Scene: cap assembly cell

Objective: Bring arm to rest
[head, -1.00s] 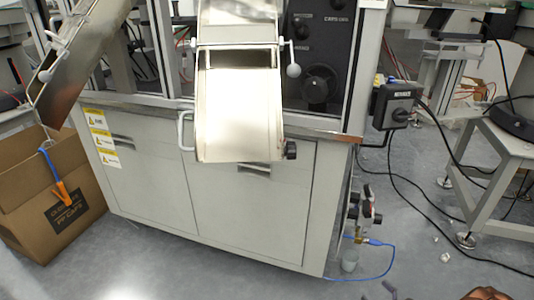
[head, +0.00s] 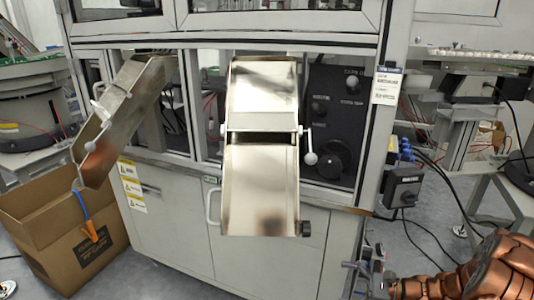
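My copper-coloured arm shows at the lower right of the head view, its segments bent and running toward the bottom edge. No held object is visible.
A cabinet machine (head: 185,222) fills the middle, with a metal chute (head: 260,190) jutting out in front. A second chute (head: 125,105) slopes down to an open cardboard box (head: 35,215) at left. A switch box (head: 402,187) and cables are at right.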

